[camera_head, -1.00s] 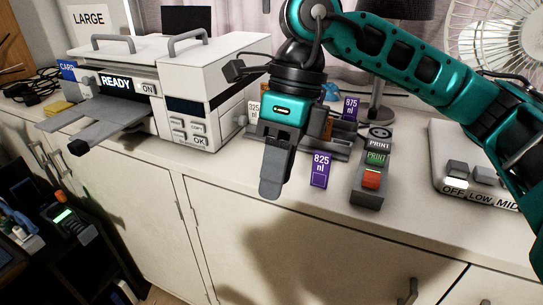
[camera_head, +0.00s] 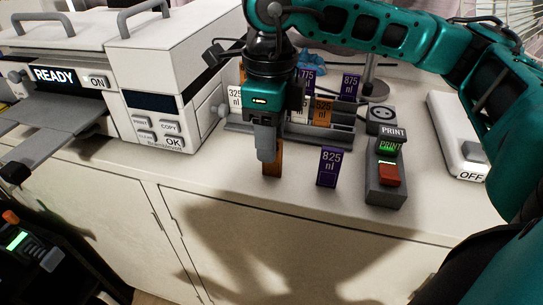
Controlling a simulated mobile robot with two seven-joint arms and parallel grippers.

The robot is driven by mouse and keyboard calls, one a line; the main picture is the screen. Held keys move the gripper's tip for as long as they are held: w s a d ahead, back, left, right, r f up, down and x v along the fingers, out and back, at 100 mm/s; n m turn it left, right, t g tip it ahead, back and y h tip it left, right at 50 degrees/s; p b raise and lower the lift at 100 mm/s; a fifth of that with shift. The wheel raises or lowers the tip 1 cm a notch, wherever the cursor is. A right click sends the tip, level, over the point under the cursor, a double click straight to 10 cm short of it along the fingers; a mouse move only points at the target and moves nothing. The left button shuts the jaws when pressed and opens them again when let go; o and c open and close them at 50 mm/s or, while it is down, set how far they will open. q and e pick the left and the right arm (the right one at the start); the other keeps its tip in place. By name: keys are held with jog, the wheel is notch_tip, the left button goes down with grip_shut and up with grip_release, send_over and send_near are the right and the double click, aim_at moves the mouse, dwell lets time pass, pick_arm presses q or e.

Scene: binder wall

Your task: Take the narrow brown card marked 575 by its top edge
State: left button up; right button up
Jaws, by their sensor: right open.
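A narrow brown card (camera_head: 273,170) stands on the cabinet top in front of the card rack. Its number is hidden behind my right gripper (camera_head: 266,157). My right gripper points down over the card's upper part, its fingers seen nearly edge-on, so I cannot tell whether they straddle the top edge or touch it. The gripper is open. An orange-brown card (camera_head: 321,113) in the rack carries a number that looks like 525. My left gripper is not in view.
A purple card marked 825 (camera_head: 329,167) stands just right of the brown one, then a print button box (camera_head: 386,188). The grey rack (camera_head: 322,139) behind holds several cards. A printer (camera_head: 165,70) stands left. The cabinet top's front edge is close.

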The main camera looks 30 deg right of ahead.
aim_at(272, 175)
jog(key=f, duration=0.5)
jog(key=shift+w+d+f, duration=0.1)
jog(key=shift+d+f, duration=0.15)
jog(key=shift+f, duration=0.05)
grip_shut()
